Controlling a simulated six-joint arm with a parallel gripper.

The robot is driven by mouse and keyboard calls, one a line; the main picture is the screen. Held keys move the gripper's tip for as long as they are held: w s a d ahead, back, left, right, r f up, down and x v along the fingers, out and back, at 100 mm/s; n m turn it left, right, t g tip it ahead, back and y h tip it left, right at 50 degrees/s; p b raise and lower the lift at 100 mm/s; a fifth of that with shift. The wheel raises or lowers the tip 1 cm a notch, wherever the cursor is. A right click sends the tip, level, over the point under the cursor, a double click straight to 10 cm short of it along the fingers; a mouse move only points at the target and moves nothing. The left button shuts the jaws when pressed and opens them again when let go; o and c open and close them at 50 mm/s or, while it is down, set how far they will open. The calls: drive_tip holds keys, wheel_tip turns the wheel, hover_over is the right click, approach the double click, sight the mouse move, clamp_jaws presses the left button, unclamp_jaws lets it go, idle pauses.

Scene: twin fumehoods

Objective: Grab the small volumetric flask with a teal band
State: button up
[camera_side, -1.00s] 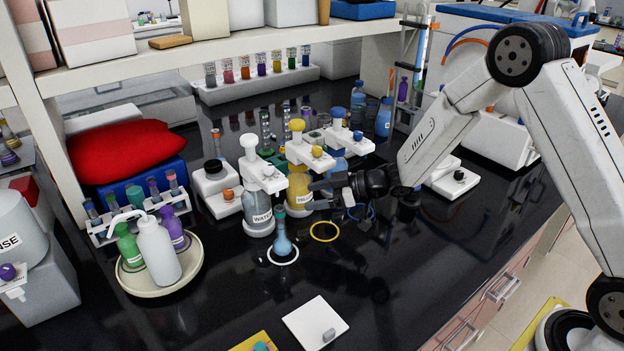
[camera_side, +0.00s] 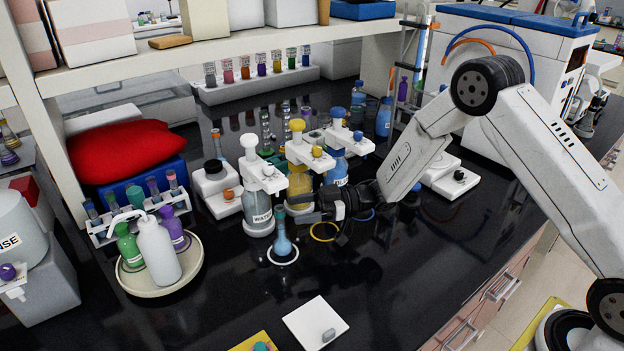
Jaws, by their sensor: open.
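A small blue volumetric flask (camera_side: 282,241) with a teal top stands upright inside a white ring on the black bench. My gripper (camera_side: 296,208) is open, with its fingers pointing left at the height of the flask's neck. The fingertips are just to the right of the neck. Whether they touch or straddle it I cannot tell at this size. The flask's body shows clear below the fingers.
The water bottle (camera_side: 258,210) stands close behind and left of the flask. A yellow bottle (camera_side: 299,184) stands behind the gripper. An empty yellow ring (camera_side: 324,240) lies to the right. A white tile (camera_side: 306,325) lies in front, with clear bench between.

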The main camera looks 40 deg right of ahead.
sight(284, 210)
drive_tip(key=shift+w+a, duration=0.25)
drive_tip(key=shift+a, duration=0.35)
drive_tip(key=shift+a, duration=0.1)
drive_tip(key=shift+x, duration=2.5)
drive_tip(key=shift+w+r, duration=0.1)
drive_tip(key=shift+w, duration=0.05)
clamp_jaws()
